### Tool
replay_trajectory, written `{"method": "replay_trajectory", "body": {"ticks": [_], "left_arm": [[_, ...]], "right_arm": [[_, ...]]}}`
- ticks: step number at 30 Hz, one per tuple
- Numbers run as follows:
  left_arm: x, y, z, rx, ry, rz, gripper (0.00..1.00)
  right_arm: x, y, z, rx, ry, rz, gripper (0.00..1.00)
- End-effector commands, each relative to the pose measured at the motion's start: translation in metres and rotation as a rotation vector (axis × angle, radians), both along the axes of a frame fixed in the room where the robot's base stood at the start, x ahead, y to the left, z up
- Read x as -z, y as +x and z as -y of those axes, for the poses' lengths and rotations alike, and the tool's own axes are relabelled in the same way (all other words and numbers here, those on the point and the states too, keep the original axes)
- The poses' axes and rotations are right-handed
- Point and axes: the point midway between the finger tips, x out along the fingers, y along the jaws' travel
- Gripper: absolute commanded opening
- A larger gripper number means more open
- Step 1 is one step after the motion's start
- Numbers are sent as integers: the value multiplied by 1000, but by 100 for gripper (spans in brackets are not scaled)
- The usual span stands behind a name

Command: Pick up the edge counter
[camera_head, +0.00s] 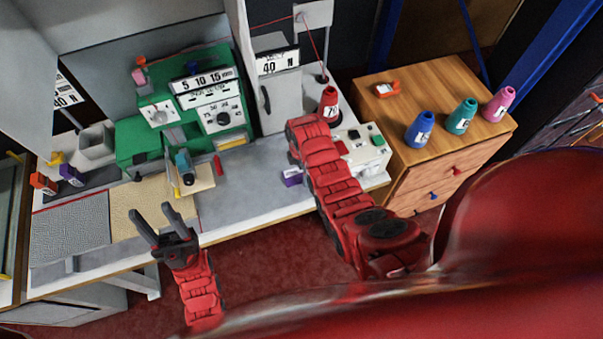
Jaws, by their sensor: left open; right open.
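A small orange device with a white face (387,89), possibly the edge counter, lies on top of the wooden drawer cabinet near its back left corner. I cannot read its face. My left gripper (153,211) is open and empty, with its two dark fingers pointing up toward the front of the workbench. It is far to the left of the orange device. My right arm reaches up over the bench's right part, left of the cabinet. Its gripper fingers do not show.
Blue, teal and pink thread cones (459,116) stand along the cabinet's right side. A red cone (328,101) stands at the bench's back. A green machine (207,97) and a beige box with buttons (366,153) occupy the bench. Bare grey bench (246,198) shows between my arms.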

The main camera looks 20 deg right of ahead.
Motion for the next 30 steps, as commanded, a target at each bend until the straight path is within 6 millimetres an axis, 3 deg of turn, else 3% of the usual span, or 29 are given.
{"method": "replay_trajectory", "body": {"ticks": [3, 17, 30], "left_arm": [[0, 0, 0, 0, 0, 0, 50], [0, 0, 0, 0, 0, 0, 50], [5, 0, 0, 0, 0, 0, 50]], "right_arm": [[0, 0, 0, 0, 0, 0, 96], [0, 0, 0, 0, 0, -1, 15], [-4, 1, 0, 0, 0, 1, 15]]}}
